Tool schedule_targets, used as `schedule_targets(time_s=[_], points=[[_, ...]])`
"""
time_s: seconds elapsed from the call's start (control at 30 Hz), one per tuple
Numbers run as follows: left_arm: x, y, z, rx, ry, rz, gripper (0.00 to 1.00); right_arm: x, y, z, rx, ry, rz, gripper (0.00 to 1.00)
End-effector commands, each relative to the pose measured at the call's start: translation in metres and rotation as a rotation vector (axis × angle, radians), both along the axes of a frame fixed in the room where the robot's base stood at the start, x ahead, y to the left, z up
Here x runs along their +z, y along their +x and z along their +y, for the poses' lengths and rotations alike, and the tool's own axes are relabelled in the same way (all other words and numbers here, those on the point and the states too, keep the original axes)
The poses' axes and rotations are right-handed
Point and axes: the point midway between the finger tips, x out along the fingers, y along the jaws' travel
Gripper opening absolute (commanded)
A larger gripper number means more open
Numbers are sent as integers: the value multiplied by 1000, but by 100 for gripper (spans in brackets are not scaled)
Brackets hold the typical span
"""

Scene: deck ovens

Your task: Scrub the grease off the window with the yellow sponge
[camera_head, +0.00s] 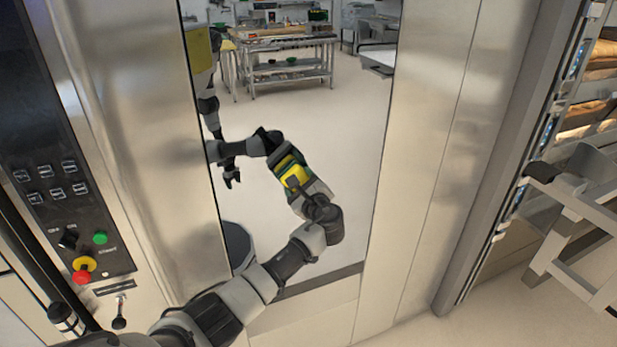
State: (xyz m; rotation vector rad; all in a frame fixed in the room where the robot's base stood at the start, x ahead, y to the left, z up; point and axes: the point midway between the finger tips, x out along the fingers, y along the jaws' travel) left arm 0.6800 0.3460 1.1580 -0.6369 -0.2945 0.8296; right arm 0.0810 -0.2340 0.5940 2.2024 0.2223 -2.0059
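The window (345,130) is a tall reflective pane between steel panels. My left arm comes in from the lower left and bends up toward it. My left gripper (299,184) seems shut on the yellow sponge (296,176), which has dark green beside it. The sponge is at or very close to the pane, where it meets its own reflection; I cannot tell whether it touches. No grease is clearly visible on the pane. My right gripper is not directly in view; a dark gripper shape shows in the reflection.
A control panel (60,190) with a green button (100,237) and a red-yellow knob (82,270) is at the left. A rack with bread (585,115) and a metal frame (575,215) stand at the right. Steel tables (285,65) show through or in the pane.

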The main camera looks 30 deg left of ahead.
Motion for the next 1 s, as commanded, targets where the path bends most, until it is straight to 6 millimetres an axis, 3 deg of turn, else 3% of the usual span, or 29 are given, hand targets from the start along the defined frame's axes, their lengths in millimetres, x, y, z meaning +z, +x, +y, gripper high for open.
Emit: schedule_targets(time_s=[1.0], points=[[2, -45, 39, 3, 2, 1, 47, 43, 0, -2, 1, -2, 0, 65]])
